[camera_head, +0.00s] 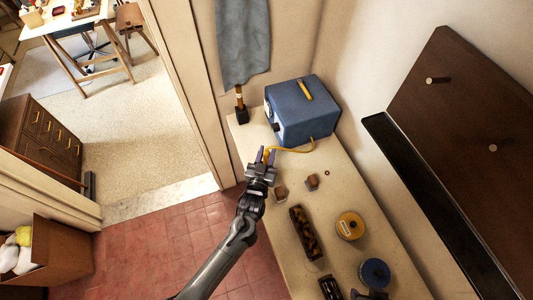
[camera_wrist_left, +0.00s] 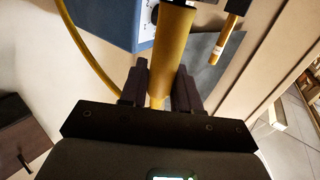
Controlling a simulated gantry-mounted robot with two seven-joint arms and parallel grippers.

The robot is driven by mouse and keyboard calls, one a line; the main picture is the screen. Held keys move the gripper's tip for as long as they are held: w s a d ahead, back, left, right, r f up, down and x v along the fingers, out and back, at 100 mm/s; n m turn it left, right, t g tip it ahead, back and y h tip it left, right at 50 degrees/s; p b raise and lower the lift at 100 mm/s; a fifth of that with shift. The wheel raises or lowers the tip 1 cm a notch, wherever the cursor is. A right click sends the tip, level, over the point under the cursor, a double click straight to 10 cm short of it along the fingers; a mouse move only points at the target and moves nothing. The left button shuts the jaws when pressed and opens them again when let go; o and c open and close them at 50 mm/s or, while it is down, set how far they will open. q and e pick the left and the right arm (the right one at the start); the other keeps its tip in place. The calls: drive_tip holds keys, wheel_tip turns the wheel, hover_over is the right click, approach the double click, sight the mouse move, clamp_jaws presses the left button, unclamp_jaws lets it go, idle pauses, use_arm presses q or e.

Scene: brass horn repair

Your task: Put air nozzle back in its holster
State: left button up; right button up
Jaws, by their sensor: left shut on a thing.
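My left gripper (camera_head: 265,155) is shut on the yellow air nozzle at the left edge of the bench, in front of the blue box. In the left wrist view the nozzle (camera_wrist_left: 172,50) is a yellow cylinder standing between the two dark fingers (camera_wrist_left: 160,92). A yellow hose (camera_head: 295,150) runs from near the nozzle to the blue box (camera_head: 308,122); it also shows in the left wrist view (camera_wrist_left: 88,50). I cannot clearly identify the holster. My right gripper is not clearly seen.
A labelled handle (camera_head: 239,98) stands in a black base (camera_head: 242,115) below a hanging grey cloth (camera_head: 243,45). Small brown blocks (camera_head: 281,193), a dark tray (camera_head: 305,232), a yellow spool (camera_head: 350,226) and a blue spool (camera_head: 375,272) occupy the bench (camera_head: 335,200).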

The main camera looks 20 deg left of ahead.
sight(266, 163)
use_arm(q)
drive_tip(key=shift+f+b, duration=0.7)
drive_tip(key=shift+f, duration=0.25)
drive_tip(key=shift+f+b, duration=0.6)
drive_tip(key=shift+f, duration=0.25)
drive_tip(key=o, duration=1.1)
drive_tip(key=shift+s, duration=0.15)
drive_tip(key=shift+s+r+p, duration=0.1)
drive_tip(key=shift+s+p, duration=0.15)
drive_tip(key=shift+p, duration=0.15)
drive_tip(key=s+p, duration=0.1)
drive_tip(key=s, duration=0.2)
drive_tip(key=s+d+p, duration=0.1)
drive_tip(key=s+p, duration=0.1)
drive_tip(key=s, duration=0.1)
drive_tip(key=s+p, duration=0.2)
drive_tip(key=s, duration=0.2)
drive_tip(key=shift+d, duration=0.25)
